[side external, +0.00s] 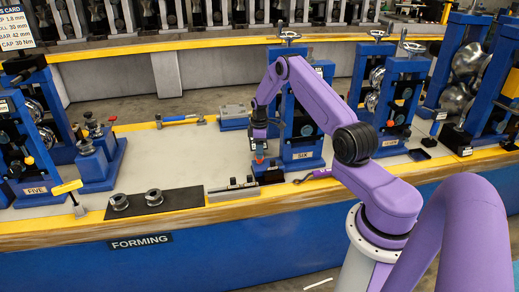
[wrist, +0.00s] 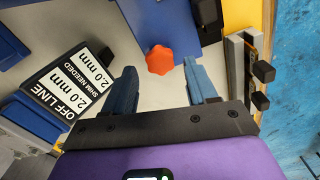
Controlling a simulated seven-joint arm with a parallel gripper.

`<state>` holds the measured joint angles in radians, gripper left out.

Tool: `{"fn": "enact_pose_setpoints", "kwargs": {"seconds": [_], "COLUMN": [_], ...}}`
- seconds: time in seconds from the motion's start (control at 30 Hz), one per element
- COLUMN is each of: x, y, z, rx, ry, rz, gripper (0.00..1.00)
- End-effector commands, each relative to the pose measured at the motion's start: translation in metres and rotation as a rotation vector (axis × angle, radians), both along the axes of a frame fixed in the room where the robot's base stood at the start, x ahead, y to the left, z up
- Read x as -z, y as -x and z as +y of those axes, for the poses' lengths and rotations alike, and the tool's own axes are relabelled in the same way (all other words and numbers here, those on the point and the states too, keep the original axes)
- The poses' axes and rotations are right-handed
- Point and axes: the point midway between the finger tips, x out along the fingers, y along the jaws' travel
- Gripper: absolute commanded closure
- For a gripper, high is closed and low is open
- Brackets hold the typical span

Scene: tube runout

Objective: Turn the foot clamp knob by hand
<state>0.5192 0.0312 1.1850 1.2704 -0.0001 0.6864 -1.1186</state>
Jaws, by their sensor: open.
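The foot clamp knob is an orange-red lobed knob (wrist: 160,59) at the foot of a blue stand (wrist: 150,20). My gripper (wrist: 159,72) is open, with one blue finger on each side of the knob in the wrist view. Bare space shows between the knob and both fingers, and I cannot tell how far above it they are. In the side external view my gripper (side external: 260,152) points down at the left front of the blue stand labelled SIX (side external: 302,125).
An OFF LINE card (wrist: 75,85) lies left of my gripper in the wrist view. A rail with black knobs (wrist: 240,75) is on the right. On the bench, a black mat (side external: 180,202) holds metal rings, and a blue-handled hammer (side external: 180,118) lies behind. Stand FIVE (side external: 40,188) is left.

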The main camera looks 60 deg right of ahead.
Motion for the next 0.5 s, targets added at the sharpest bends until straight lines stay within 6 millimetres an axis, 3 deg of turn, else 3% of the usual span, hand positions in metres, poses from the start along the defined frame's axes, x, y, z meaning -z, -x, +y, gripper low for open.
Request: {"fn": "enact_pose_setpoints", "kwargs": {"seconds": [0.5], "x": [0.0087], "y": [0.0000], "z": [0.0000], "rx": [0.003], "ry": [-0.001], "rz": [0.001], "gripper": [0.43]}}
